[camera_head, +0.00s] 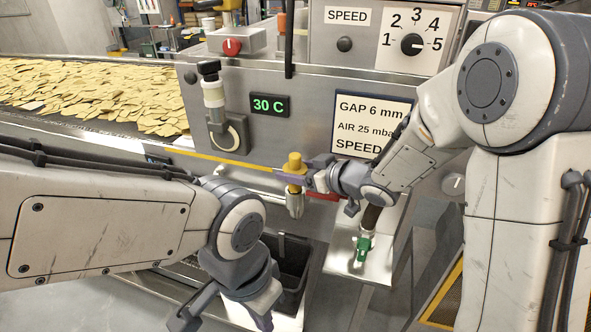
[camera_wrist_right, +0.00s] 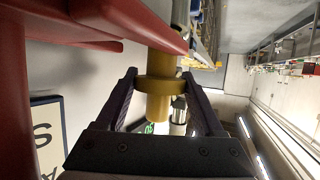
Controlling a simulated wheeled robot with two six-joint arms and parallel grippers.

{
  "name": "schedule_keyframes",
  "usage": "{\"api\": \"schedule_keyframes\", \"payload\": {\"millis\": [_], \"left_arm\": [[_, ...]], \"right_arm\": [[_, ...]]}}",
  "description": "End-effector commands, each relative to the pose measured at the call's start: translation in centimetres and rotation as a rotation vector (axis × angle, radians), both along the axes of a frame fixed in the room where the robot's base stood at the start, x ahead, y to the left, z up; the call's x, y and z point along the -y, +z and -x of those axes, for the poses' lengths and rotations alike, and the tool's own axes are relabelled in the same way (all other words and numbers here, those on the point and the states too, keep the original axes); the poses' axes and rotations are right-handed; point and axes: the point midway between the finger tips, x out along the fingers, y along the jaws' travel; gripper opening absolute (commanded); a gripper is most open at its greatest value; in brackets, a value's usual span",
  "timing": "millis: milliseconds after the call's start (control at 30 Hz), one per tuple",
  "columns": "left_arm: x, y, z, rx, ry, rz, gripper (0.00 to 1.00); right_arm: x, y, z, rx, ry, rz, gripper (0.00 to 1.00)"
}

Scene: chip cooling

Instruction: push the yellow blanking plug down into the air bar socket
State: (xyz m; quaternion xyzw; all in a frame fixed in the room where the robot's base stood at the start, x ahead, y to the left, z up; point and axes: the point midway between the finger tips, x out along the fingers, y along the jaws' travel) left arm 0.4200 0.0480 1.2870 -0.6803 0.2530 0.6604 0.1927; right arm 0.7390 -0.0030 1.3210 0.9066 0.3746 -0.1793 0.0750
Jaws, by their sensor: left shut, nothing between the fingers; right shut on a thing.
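The yellow blanking plug (camera_head: 294,163) stands upright in front of the machine panel in the head view. My right gripper (camera_head: 300,172) reaches in from the right and is shut on it. In the right wrist view the plug (camera_wrist_right: 158,84), with a wide collar, sits between the fingers of my right gripper (camera_wrist_right: 160,95). A silver metal fitting (camera_head: 295,202) is directly below the plug; whether it is the socket, and whether the plug is seated, I cannot tell. My left gripper (camera_head: 225,312) is low in the head view, empty, its tips cut off by the bottom edge.
A red bar (camera_head: 324,196) runs beside the plug and fills the upper left of the right wrist view (camera_wrist_right: 80,30). A dark bin (camera_head: 292,270) stands below. A green-nozzled tool (camera_head: 364,246) is on a metal shelf to the right. Chips cover the conveyor (camera_head: 80,128).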

Motion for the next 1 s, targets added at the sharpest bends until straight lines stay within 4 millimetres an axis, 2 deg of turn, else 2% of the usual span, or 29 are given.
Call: {"api": "schedule_keyframes", "payload": {"millis": [1000], "left_arm": [[0.0, -2.3, 0.0, 0.000, 0.000, 0.000, 0.00]], "right_arm": [[0.0, -2.7, 0.0, -0.001, 0.000, -0.001, 0.13]]}}
